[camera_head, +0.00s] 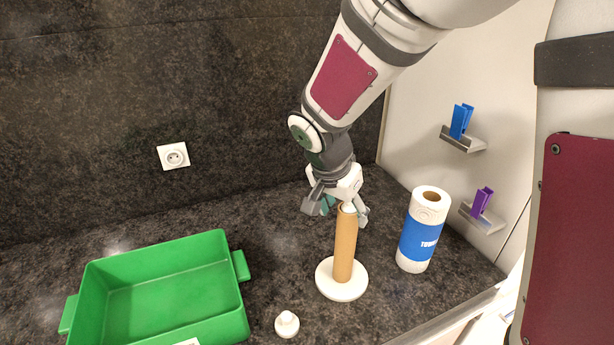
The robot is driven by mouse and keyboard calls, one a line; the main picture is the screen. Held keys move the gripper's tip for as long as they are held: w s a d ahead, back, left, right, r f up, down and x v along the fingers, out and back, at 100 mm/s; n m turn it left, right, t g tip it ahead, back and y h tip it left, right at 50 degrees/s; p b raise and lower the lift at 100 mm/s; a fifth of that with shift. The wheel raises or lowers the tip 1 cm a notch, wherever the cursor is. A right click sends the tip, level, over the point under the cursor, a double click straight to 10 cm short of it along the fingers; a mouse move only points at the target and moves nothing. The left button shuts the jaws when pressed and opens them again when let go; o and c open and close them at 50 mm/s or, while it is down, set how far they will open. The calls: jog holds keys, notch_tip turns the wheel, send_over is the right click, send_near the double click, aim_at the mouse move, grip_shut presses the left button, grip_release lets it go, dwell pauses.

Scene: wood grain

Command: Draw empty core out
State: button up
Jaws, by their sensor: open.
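The empty core (345,248) is a slim brown cardboard tube. It stands upright on a holder with a round white base (342,289), around the holder's post, whose white tip shows at the top. My gripper (337,207) is open and points down at the top of the core. Its fingers spread to either side of the tube's upper end; I cannot tell whether they touch it. A small white knob (287,323) lies on the counter in front of the holder, to its left.
A green bin (165,285) with side handles stands at left. A full towel roll (423,230) with a blue label stands right of the holder. A blue clip (461,121) and a purple clip (482,202) sit on small wall ledges. A socket (173,156) is on the back wall.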

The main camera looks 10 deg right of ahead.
aim_at(348, 225)
jog(key=x, duration=0.7)
jog(key=shift+f, duration=0.15)
jog(key=c, duration=1.4)
jog(key=shift+r, duration=0.25)
jog(key=shift+r+p, duration=0.75)
jog(key=shift+r, duration=0.75)
jog(key=shift+r+p, duration=0.85)
jog(key=shift+r, duration=0.6)
